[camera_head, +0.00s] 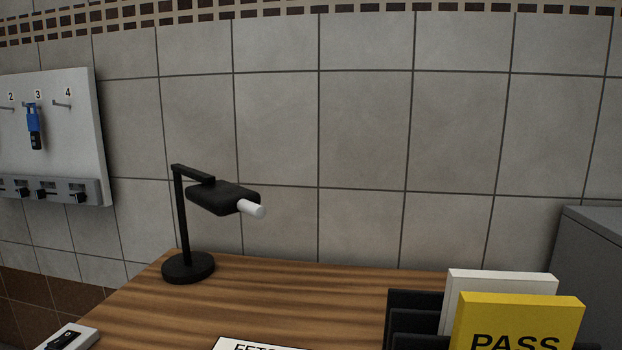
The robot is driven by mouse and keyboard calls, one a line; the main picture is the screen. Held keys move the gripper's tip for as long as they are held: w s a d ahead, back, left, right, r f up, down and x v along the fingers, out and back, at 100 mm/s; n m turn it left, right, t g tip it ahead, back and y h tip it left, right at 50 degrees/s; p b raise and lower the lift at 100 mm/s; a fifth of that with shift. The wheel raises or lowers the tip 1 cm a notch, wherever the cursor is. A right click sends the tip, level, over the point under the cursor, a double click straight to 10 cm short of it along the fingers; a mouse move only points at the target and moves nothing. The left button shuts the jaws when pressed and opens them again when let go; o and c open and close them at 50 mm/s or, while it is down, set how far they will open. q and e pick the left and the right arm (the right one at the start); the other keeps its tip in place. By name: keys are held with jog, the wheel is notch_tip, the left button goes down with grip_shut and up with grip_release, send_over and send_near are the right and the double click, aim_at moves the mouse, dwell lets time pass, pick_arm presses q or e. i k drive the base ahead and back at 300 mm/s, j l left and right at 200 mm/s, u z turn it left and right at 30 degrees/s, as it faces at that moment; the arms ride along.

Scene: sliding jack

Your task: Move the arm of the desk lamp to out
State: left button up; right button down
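The black desk lamp (181,222) stands upright on its round base at the back left of the wooden desk (300,290). Its short horizontal arm (193,173) runs from the top of the post toward the right and front. A black lamp head (217,196) sits at the end of the arm, with a white cylindrical knob or tip (251,208) pointing right. Neither of my grippers is in view.
A black file holder (412,312) with a white folder (500,283) and a yellow PASS folder (520,320) stands at the front right. A white printed sheet (255,344) and a small white box (66,338) lie at the front. A numbered key board (60,120) hangs on the left wall. A grey cabinet (592,260) is at right.

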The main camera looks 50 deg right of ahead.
aim_at(222, 197)
jog(key=z, duration=0.95)
